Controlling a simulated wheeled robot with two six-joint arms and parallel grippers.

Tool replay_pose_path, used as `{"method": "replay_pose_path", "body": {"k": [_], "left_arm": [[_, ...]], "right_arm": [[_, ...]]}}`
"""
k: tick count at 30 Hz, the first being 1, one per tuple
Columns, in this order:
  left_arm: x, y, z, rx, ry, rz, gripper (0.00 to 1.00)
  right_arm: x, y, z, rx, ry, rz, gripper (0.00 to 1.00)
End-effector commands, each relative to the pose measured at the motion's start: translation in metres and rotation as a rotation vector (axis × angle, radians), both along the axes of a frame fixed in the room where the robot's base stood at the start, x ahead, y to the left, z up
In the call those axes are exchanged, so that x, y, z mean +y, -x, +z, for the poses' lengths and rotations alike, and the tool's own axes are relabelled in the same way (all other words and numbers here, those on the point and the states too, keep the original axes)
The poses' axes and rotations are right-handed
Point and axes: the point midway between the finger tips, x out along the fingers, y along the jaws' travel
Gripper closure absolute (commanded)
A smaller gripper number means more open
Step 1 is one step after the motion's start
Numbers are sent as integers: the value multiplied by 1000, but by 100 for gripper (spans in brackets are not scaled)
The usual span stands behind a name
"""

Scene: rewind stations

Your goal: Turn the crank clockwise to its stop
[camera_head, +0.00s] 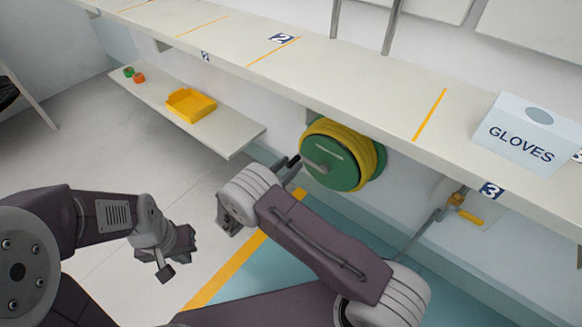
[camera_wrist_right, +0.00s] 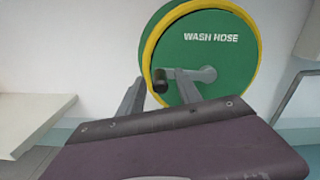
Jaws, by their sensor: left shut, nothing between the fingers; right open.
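The crank is on a green hose reel (camera_head: 335,160) with a yellow rim, mounted under the long shelf; in the right wrist view the reel (camera_wrist_right: 215,50) reads "WASH HOSE". A grey crank arm (camera_head: 312,164) runs from the hub leftward to a black handle (camera_head: 293,161). My right gripper (camera_head: 287,171) is open close to the handle. In the right wrist view the handle (camera_wrist_right: 160,81) shows end-on between the two spread fingers (camera_wrist_right: 160,92); I cannot tell whether either touches it. My left gripper (camera_head: 164,270) is shut and empty, low at left, away from the reel.
A long white shelf (camera_head: 350,75) with numbered sections overhangs the reel and holds a GLOVES box (camera_head: 528,132). A lower shelf (camera_head: 155,98) at left bears a yellow tray (camera_head: 190,104). A yellow-handled valve (camera_head: 465,208) is at right. Floor at left is clear.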

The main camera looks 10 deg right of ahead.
Motion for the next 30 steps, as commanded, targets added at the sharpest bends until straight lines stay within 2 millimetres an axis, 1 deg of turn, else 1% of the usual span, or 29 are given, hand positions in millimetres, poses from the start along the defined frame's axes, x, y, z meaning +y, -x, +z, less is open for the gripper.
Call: {"method": "replay_pose_path", "body": {"k": [1, 3, 11, 12, 14, 15, 16, 30], "left_arm": [[0, 0, -5, 0, 0, 0, 100], [0, 0, -7, 0, 0, 0, 100], [0, 0, -6, 0, 0, 0, 100], [0, 0, -6, 0, 0, 0, 100], [0, 0, -6, 0, 0, 0, 100], [0, 0, -6, 0, 0, 0, 100], [0, 0, -6, 0, 0, 0, 100], [0, 0, -6, 0, 0, 0, 100]], "right_arm": [[-5, -4, -2, -1, -2, -1, 59], [-9, -7, -1, 0, -1, -1, 59], [-11, -9, 0, 1, -1, 1, 59], [-11, -9, 0, 1, -1, 1, 65], [-11, -9, 0, 1, -1, 1, 81], [-11, -9, 0, 1, -1, 1, 92], [-11, -9, 0, 1, -1, 1, 100], [-11, -9, 0, 0, -2, 1, 100]]}}
